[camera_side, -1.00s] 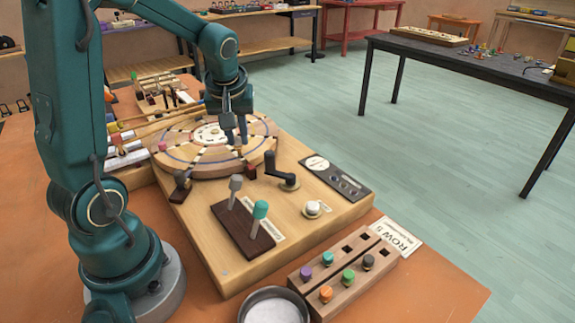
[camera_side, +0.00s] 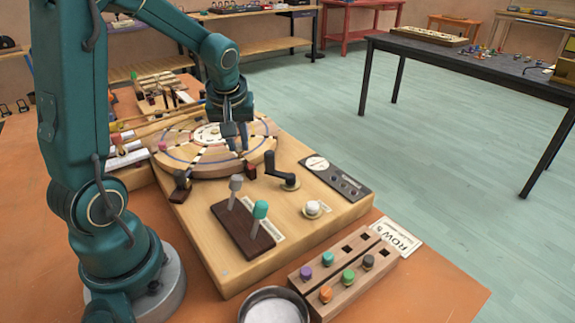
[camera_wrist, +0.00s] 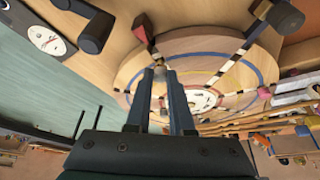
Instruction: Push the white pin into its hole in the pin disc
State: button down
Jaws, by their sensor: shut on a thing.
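The round wooden pin disc (camera_side: 205,163), with coloured rings and dark and pale marks, lies on the wooden base. It also shows in the wrist view (camera_wrist: 205,49). My gripper (camera_side: 239,148) points down over the disc's near right part, its fingertips close to the top. In the wrist view my gripper (camera_wrist: 161,73) has its fingers close together around something small. I take it to be the white pin, but the fingers hide nearly all of it. I cannot tell whether it touches the disc or sits over a hole.
A dark crank (camera_side: 283,170), two levers (camera_side: 260,212) and a white knob (camera_side: 313,207) stand on the base near the disc. A pin rack (camera_side: 345,277) with several coloured pins and empty holes is in front, beside a metal bowl (camera_side: 273,306).

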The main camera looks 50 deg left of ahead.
jog(key=shift+f, duration=0.45)
dwell(0.3)
jog(key=c, duration=0.7)
grip_release()
